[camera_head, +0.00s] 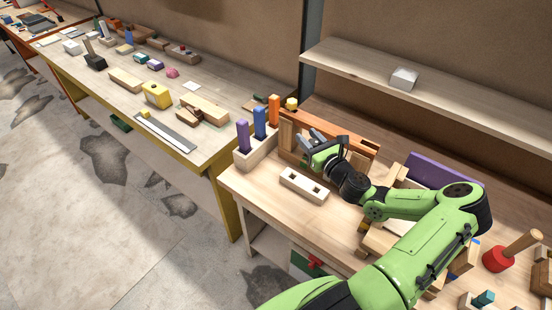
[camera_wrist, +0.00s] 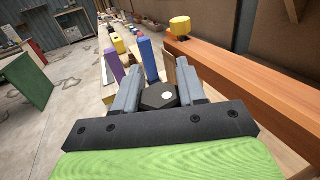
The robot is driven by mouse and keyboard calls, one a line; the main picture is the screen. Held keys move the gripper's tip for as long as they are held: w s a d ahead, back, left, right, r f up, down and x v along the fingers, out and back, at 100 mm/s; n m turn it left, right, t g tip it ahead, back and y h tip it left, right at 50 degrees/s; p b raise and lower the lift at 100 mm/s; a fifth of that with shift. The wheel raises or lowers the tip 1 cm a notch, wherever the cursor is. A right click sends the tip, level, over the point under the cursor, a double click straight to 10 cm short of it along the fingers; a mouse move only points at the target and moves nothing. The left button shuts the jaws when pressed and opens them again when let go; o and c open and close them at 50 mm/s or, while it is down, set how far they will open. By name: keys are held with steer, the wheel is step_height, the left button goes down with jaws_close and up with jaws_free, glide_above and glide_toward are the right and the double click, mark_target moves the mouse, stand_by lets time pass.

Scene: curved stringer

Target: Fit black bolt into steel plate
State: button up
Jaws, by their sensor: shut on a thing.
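My gripper (camera_head: 311,142) is above the near workbench, in front of the orange-brown wooden frame. In the wrist view, the gripper's fingers (camera_wrist: 158,84) are closed on the black bolt (camera_wrist: 156,97), whose dark six-sided head with a pale round spot faces the camera. The bolt's shank is hidden, and I cannot make out the bolt in the head view. I cannot pick out the steel plate with certainty. A flat grey strip (camera_head: 165,132) lies on the far bench's front edge, well left of my gripper.
A wooden block with two square holes (camera_head: 303,186) lies in front of my gripper. A holder with purple (camera_head: 242,136), blue (camera_head: 260,123) and orange (camera_head: 274,110) pegs stands left. The orange-brown beam (camera_wrist: 245,90) runs close on the right. A shelf (camera_head: 450,100) is behind.

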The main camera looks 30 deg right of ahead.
steer(key=s+d+r+m+g+h+p, duration=0.1)
steer(key=s+d+r+m+h+p, duration=0.2)
steer(key=d+r, duration=0.4)
steer(key=s+d+r+m+g+h+p, duration=0.2)
steer(key=s+d+r+m+h+p, duration=0.1)
steer(key=d+r+h, duration=0.4)
steer(key=s+d+r+m, duration=0.1)
steer(key=d, duration=0.1)
steer(key=shift+s+d+r+g+h, duration=0.15)
steer(key=shift+s+d+g+h, duration=0.15)
steer(key=shift+s+h, duration=0.1)
step_height(320, 180, down, 6)
steer(key=b, duration=0.4)
steer(key=shift+b, duration=0.35)
steer(key=shift+f+b, duration=2.65)
steer(key=shift+f, duration=1.1)
steer(key=o, duration=1.3)
steer(key=shift+a, duration=0.1)
steer(key=shift+c, duration=0.2)
